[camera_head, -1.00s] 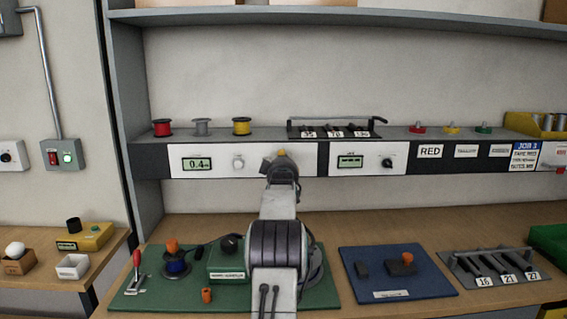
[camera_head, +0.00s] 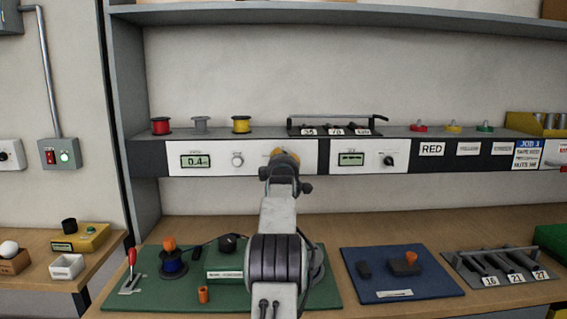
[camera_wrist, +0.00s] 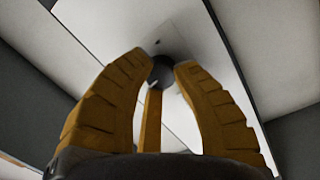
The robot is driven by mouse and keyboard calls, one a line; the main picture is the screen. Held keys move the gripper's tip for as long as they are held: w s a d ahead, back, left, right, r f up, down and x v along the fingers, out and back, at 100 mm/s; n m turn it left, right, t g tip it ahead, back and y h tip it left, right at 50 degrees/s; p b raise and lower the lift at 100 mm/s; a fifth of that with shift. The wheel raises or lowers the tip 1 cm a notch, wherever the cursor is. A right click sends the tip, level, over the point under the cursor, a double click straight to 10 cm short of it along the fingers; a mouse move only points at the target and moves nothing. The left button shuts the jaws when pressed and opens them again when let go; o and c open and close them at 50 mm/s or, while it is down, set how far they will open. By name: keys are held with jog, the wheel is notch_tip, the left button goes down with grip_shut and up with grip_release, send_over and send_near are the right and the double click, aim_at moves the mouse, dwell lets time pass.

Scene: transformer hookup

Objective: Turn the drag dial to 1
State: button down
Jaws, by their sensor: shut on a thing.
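My gripper (camera_head: 284,155) reaches up to the right part of the left white panel (camera_head: 215,165) on the shelf front. In the wrist view its yellow fingers (camera_wrist: 165,72) are shut around a small dark round dial (camera_wrist: 163,72) with a light mark on it. My gripper hides this dial in the head view. The display (camera_head: 197,161) on the same panel reads 0.4. A silver knob (camera_head: 237,160) sits just right of the display. The panel lettering is too small to read, and I cannot tell the dial's setting.
A second white panel (camera_head: 365,170) with a display and a black knob (camera_head: 389,160) is to the right. Spools (camera_head: 241,125) and a rack (camera_head: 335,130) stand on the shelf above. Green (camera_head: 215,297) and blue (camera_head: 435,280) mats with parts lie on the bench below.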

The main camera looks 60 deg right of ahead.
jog(key=shift+n, duration=0.6)
jog(key=c, duration=0.9)
grip_release()
jog(key=shift+a, duration=0.1)
jog(key=shift+v, duration=5.85)
jog(key=shift+f, duration=0.15)
